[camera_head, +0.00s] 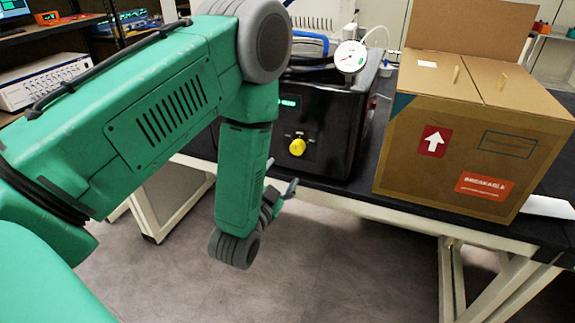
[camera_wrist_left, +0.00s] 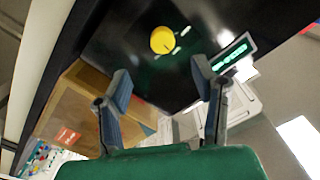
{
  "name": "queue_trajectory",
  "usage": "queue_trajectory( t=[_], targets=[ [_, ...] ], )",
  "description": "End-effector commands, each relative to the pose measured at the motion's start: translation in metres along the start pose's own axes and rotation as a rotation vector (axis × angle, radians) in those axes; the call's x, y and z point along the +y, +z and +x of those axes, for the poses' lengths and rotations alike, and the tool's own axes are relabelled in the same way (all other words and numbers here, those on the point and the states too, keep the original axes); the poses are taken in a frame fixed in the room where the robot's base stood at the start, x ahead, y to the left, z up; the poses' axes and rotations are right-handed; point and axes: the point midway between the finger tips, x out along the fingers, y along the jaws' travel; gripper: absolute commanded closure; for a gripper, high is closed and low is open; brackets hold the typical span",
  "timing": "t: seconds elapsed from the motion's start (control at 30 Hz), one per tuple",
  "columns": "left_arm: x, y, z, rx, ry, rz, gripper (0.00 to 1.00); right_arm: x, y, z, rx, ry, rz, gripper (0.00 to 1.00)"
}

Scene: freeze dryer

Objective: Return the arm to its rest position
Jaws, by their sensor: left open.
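My green left arm (camera_head: 150,110) comes in from the left and bends down in front of the bench. Its gripper (camera_head: 281,193) is partly hidden behind the wrist, low before the bench edge. In the left wrist view the two grey fingers (camera_wrist_left: 160,72) stand apart with nothing between them. They point toward the black freeze dryer (camera_head: 335,115), which has a yellow knob (camera_head: 297,147) and a lit green display (camera_head: 288,103). The wrist view also shows the knob (camera_wrist_left: 163,40) beyond the fingertips. My right gripper is not in view.
A cardboard box (camera_head: 470,140) with an upright flap stands on the bench, right of the freeze dryer. A round dial gauge (camera_head: 350,57) sits above the dryer. The bench's white frame (camera_head: 400,213) runs below. The floor (camera_head: 330,270) in front is clear.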

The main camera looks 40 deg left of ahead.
Motion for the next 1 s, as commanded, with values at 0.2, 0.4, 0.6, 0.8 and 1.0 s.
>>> queue_trajectory(
  t=[0.2,0.4,0.6,0.8,1.0],
  targets=[
    [0.000,0.000,-0.006,0.001,-0.001,0.000,0.47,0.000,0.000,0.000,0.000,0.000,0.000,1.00],
    [0.000,0.000,-0.005,0.001,-0.001,0.000,0.47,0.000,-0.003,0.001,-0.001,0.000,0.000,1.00],
    [0.000,0.000,-0.005,0.000,-0.001,0.000,0.47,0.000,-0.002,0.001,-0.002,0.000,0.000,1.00],
    [0.028,0.031,-0.022,-0.149,0.125,-0.058,0.47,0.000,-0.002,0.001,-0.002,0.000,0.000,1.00],
    [0.092,0.112,-0.110,-0.624,0.422,-0.196,0.47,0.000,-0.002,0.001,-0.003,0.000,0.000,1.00]
  ],
)
